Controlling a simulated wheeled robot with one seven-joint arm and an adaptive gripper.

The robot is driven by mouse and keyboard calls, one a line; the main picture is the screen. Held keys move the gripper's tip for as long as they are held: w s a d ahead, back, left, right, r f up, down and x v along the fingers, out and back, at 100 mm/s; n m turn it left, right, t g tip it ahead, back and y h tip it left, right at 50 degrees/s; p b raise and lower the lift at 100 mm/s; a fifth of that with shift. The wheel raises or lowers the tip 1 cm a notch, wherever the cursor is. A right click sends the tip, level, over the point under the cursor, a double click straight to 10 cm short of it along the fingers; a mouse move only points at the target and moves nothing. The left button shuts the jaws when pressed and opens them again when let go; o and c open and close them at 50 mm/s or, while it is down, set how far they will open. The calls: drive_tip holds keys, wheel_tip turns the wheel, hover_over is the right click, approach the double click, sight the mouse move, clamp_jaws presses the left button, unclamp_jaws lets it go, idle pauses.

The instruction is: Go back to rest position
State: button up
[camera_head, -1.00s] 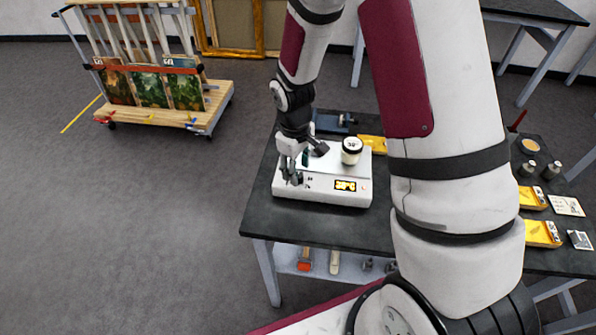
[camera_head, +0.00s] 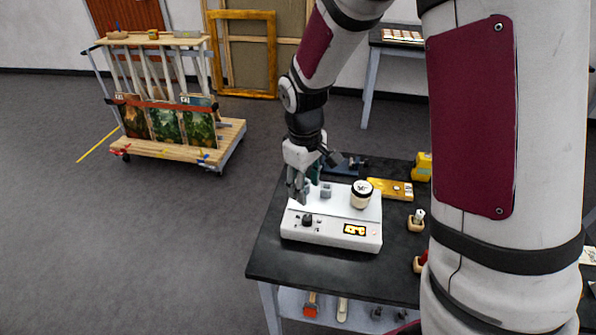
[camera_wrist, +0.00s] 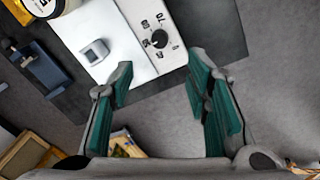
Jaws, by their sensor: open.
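My gripper (camera_head: 302,188) hangs above the left end of a white heating device (camera_head: 330,231) on the dark workbench. In the wrist view its two green-padded fingers (camera_wrist: 160,95) are spread apart with nothing between them. The device has a black knob (camera_wrist: 159,39), a small grey block on top (camera_wrist: 95,52) and a lit orange display (camera_head: 355,230). A jar with a white lid (camera_head: 361,194) stands on top of the device, apart from my gripper; part of it shows in the wrist view (camera_wrist: 40,6).
A wooden cart (camera_head: 175,150) with paintings stands at the back left. Framed panels (camera_head: 246,55) lean on the wall.

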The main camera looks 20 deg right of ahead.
drive_tip(key=s+r+m+t, duration=0.15)
drive_tip(key=s+r, duration=0.25)
drive_tip(key=r, duration=0.4)
drive_tip(key=s+r+m+t, duration=0.1)
drive_tip(key=s+r+m, duration=0.1)
drive_tip(key=s+r, duration=0.35)
drive_tip(key=s+r+m+t, duration=0.2)
drive_tip(key=s+r, duration=0.6)
drive_tip(key=s, duration=0.3)
drive_tip(key=shift+d+r+m+t+y, duration=0.3)
drive_tip(key=shift+r+m+t, duration=0.05)
drive_tip(key=shift+r, duration=0.05)
